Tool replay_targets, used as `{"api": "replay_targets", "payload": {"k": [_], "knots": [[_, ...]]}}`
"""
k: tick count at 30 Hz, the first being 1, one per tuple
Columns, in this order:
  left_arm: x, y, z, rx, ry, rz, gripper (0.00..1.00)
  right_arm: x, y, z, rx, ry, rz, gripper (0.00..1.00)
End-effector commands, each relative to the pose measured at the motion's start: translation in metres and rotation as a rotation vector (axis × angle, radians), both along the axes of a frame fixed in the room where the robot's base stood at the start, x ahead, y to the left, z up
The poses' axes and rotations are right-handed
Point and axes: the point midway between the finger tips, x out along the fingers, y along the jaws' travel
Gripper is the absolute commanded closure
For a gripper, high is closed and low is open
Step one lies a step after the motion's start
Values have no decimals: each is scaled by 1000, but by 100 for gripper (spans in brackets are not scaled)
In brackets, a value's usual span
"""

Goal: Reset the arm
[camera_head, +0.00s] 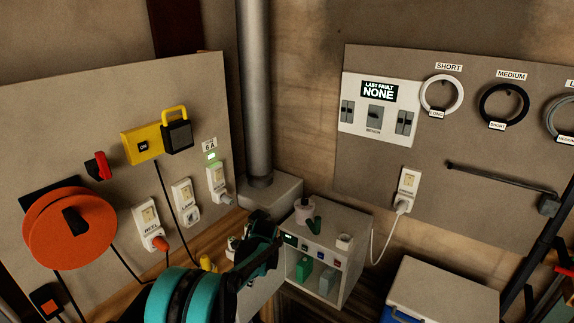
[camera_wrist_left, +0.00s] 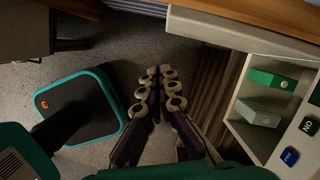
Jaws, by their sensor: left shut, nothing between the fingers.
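My left gripper (camera_wrist_left: 157,72) is shut and empty in the left wrist view, its fingertips together above the floor, left of the open shelf unit. In the head view my left arm, with teal and black joints, reaches in from the bottom towards the small cabinet (camera_head: 353,238). Its dark end hides part of the bench and the cabinet's left side; the fingertips are hard to make out there. My right gripper is not in view.
An orange reel (camera_head: 45,240), a yellow switch box (camera_head: 141,146) and several sockets are on the left board. The right board carries a panel reading "LAST FAULT NONE" (camera_head: 378,92) and cable rings. A white-topped box (camera_head: 440,293) stands at lower right. Floor (camera_wrist_left: 95,150) shows beside the gripper.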

Motion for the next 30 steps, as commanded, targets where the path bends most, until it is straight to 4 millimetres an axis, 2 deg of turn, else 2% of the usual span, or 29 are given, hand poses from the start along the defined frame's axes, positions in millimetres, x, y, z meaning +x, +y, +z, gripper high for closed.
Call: {"api": "replay_targets", "payload": {"k": [5, 9, 15, 18, 22, 27, 30], "knots": [[-28, 8, 56, -54, -106, 186, 100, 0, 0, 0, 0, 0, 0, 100], [-67, 14, 104, -128, -220, 402, 100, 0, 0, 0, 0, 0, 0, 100], [-131, 22, 153, -260, -365, 717, 100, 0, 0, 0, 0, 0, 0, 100], [-166, 24, 167, -335, -429, 876, 100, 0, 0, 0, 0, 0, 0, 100], [-211, 26, 175, -443, -499, 1085, 100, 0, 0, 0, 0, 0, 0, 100], [-262, 28, 171, -589, -569, 1343, 100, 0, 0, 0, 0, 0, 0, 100], [-283, 27, 164, -662, -594, 1460, 100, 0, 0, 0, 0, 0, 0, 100]]}}
